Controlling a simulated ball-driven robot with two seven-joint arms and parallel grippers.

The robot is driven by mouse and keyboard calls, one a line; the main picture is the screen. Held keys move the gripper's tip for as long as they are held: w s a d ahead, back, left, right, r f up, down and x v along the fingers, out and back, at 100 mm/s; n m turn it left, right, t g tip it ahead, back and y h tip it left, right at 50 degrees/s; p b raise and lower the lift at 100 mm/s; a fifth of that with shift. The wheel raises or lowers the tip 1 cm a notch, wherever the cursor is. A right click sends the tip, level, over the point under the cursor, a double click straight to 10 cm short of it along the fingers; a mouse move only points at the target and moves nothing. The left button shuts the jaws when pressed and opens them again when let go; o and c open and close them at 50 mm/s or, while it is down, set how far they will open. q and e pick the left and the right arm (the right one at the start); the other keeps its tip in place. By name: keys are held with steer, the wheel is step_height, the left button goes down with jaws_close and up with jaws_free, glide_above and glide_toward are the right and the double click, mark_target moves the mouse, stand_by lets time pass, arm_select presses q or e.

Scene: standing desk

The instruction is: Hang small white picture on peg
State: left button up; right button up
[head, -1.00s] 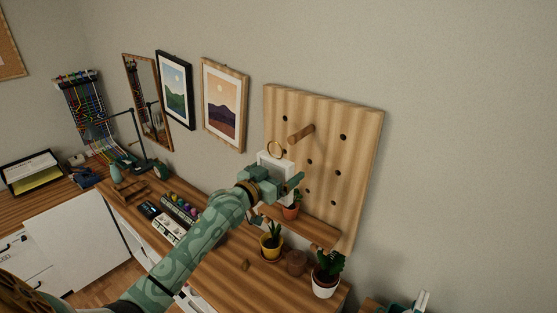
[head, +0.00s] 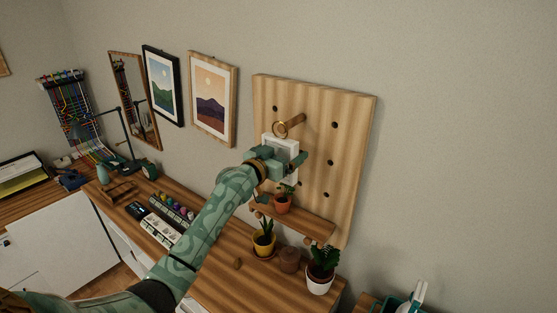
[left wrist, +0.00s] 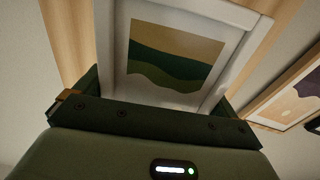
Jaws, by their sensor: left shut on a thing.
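The small white picture (head: 270,142) has a white frame and a brass ring (head: 279,134) at its top. My left gripper (head: 281,160) is shut on this picture and holds it roughly upright in front of the pegboard (head: 355,130). In the left wrist view the picture (left wrist: 175,55) shows green hills between the jaws. A wooden peg (head: 294,122) sticks out of the board. The ring overlaps the peg's outer end in the head view; I cannot tell whether it is around the peg or in front of it. My right gripper is not in view.
Below is a wooden shelf (head: 310,222) with a small potted plant (head: 282,204). A yellow pot (head: 264,244) and a white pot (head: 319,285) stand on the desk. Framed pictures (head: 212,100) hang to the left. The wall right of the board is bare.

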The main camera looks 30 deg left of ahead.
mark_target(302, 141)
arm_select(q)
steer(key=shift+w+d+f+b, duration=0.1)
steer(key=shift+w+d+b, duration=0.05)
steer(key=shift+w+b, duration=0.85)
steer(key=shift+w+d+f+b, duration=0.1)
steer(key=shift+w+d+b, duration=0.05)
steer(key=shift+w+b, duration=0.85)
steer(key=shift+w+d+f+b, duration=0.1)
steer(key=shift+w+f+b, duration=0.1)
steer(key=shift+w+b, duration=0.5)
steer(key=shift+w, duration=0.15)
steer(key=o, duration=0.7)
steer(key=shift+s+p, duration=0.3)
steer(key=shift+s, duration=0.2)
steer(key=s+a, duration=0.2)
steer(key=s, duration=1.3)
steer(key=shift+s, duration=0.15)
